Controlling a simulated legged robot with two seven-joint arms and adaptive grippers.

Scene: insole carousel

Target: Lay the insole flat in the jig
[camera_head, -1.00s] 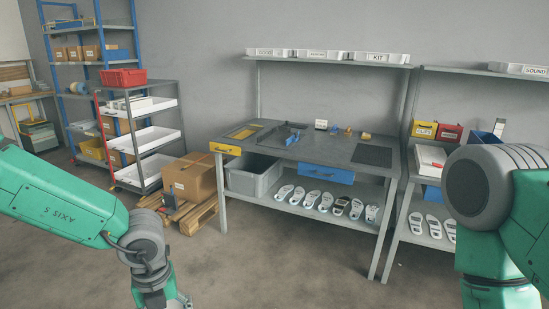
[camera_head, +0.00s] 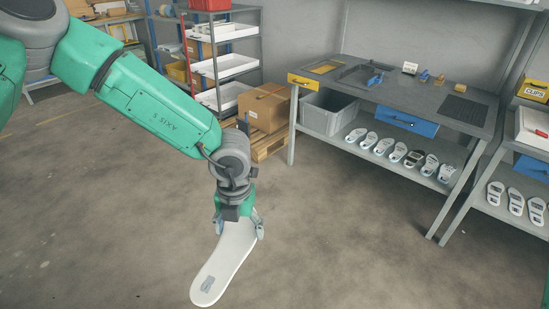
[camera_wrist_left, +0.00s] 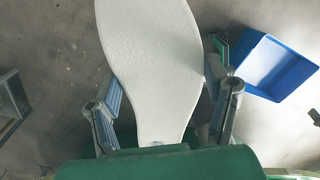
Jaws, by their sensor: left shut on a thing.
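My left gripper (camera_head: 240,226) is shut on a white insole (camera_head: 224,268) with a small grey patch near its lower end. The insole hangs over open floor, tilted, clear of the workbench (camera_head: 425,97). In the left wrist view the insole (camera_wrist_left: 155,60) lies between the two fingers of the left gripper (camera_wrist_left: 168,92), its narrower part at the palm. A dark, low fixture with a blue part, which looks like the jig (camera_head: 362,74), is on the bench top, up and right of the gripper. My right gripper is out of view.
A yellow frame (camera_head: 327,67), small blocks (camera_head: 424,75) and a dark mat (camera_head: 464,112) are on the bench. Several insoles (camera_head: 400,152) lie on its lower shelf beside a grey bin (camera_head: 327,112). A carton (camera_head: 266,105) stands left. A blue bin (camera_wrist_left: 268,65) shows in the wrist view.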

